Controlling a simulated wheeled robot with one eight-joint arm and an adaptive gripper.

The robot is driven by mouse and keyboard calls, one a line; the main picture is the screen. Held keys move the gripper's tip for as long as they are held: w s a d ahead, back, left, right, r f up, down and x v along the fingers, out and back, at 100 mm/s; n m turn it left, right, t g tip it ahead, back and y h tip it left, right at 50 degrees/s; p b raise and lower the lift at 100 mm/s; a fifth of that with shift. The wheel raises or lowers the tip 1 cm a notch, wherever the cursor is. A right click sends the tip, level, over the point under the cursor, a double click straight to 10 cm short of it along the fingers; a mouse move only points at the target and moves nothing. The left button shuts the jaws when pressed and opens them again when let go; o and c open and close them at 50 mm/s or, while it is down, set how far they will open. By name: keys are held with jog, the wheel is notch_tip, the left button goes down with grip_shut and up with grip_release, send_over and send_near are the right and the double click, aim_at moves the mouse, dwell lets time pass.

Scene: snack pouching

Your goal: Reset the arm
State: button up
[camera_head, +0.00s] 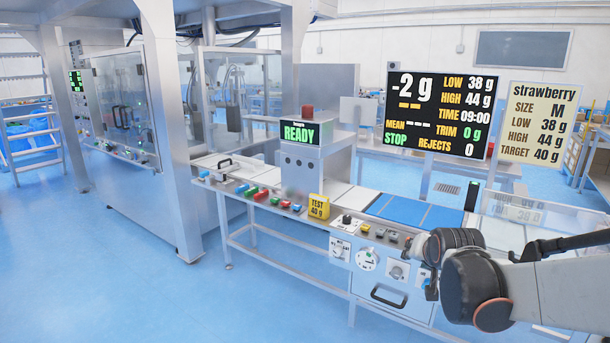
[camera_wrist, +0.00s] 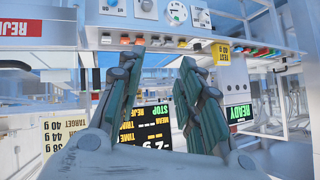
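My arm (camera_head: 490,285) reaches in from the right edge in the head view, bent, in front of the right end of the machine's control panel (camera_head: 375,262). In the wrist view my gripper (camera_wrist: 158,62) has its two fingers apart, with nothing between them. The wrist picture is upside down, with the panel and its row of coloured buttons (camera_wrist: 180,43) beyond the fingertips. In the head view my gripper is mostly hidden behind the arm.
A yellow test block (camera_head: 319,208) marked 40 g stands on the machine's front edge. A READY display (camera_head: 299,133), a large weight screen (camera_head: 441,112) reading -2 g and a strawberry sign (camera_head: 536,124) stand above. A blue conveyor belt (camera_head: 415,212) lies behind the panel. Open floor is at left.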

jog(key=s+a+n+g, duration=0.1)
jog(key=s+a, duration=0.3)
jog(key=s, duration=1)
jog(key=s+a+n+g+y, duration=0.1)
jog(key=s+a+n, duration=0.3)
jog(key=s, duration=1.1)
jog(key=shift+f+n+g, duration=0.15)
jog(key=shift+n+g, duration=0.15)
jog(key=shift+g, duration=0.3)
